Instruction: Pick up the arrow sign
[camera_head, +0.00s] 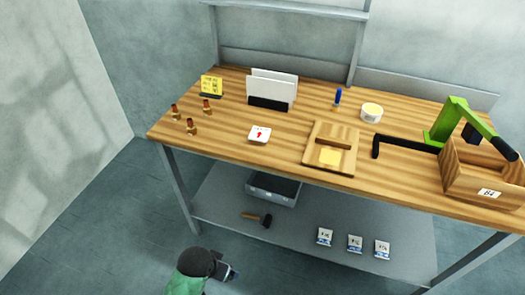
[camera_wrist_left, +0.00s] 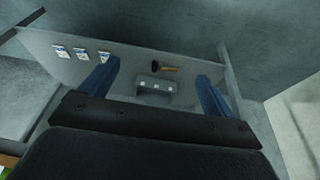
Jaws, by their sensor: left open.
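A small white block with a red arrow (camera_head: 259,134), which looks like the arrow sign, lies on the wooden tabletop near its front edge, left of the middle. My left gripper (camera_head: 230,273) is low in front of the workbench, below tabletop height and well apart from the sign. In the left wrist view my left gripper (camera_wrist_left: 158,76) has its two blue fingers spread wide with nothing between them. The sign does not show in that view. My right gripper is in neither view.
On the wooden tabletop (camera_head: 225,142) are several brass-coloured pieces (camera_head: 191,127), a yellow sign (camera_head: 211,86), a white panel holder (camera_head: 271,90), a wooden board (camera_head: 331,148) and a wooden box (camera_head: 483,176). The lower shelf holds a grey bin (camera_head: 272,189), a hammer (camera_head: 257,218) and packets (camera_head: 355,244).

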